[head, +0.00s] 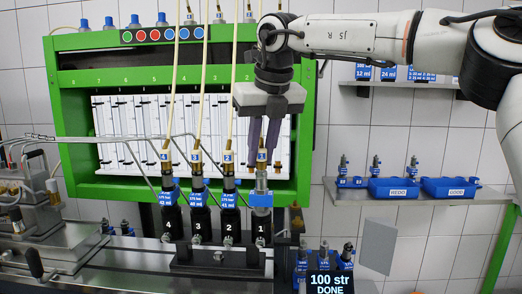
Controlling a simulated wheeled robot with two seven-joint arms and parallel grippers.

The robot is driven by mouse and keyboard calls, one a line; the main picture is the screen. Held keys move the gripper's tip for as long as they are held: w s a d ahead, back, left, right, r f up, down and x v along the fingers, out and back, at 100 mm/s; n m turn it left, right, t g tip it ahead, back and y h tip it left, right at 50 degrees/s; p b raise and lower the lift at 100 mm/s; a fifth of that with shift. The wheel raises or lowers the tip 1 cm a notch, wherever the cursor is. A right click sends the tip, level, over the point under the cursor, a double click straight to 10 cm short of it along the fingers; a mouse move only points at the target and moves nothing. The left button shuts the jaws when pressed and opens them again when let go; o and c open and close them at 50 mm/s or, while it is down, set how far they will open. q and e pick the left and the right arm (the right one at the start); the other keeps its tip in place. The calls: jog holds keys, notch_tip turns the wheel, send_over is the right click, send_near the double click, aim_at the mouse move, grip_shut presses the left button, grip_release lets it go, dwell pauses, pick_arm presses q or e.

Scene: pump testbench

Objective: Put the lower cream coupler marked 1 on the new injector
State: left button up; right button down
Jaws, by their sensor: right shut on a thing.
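The cream coupler marked 1 (262,157) hangs upright on its pale hose, directly above or at the top of the injector at position 1 (262,184). That injector has a silver upper body and a blue band, unlike its dark neighbours. My right gripper (263,147) points straight down from the upper right, its purple-grey fingers shut on the coupler from both sides. The fingers hide part of the coupler and hose. I cannot tell whether the coupler is seated on the injector or just touching it. My left gripper is not in view.
Injectors 2 (229,190), 3 (198,190) and 4 (169,190) stand close by on the left with their couplers and hoses. Metal pipes (100,139) cross at left. A green frame (307,120) surrounds the gauge panel. A display (330,284) reads "100 str DONE".

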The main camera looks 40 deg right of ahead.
aim_at(262, 146)
jog(key=shift+f, duration=0.2)
jog(key=c, duration=1.9)
grip_release()
jog(key=shift+p+v, duration=0.85)
jog(key=shift+v, duration=4.65)
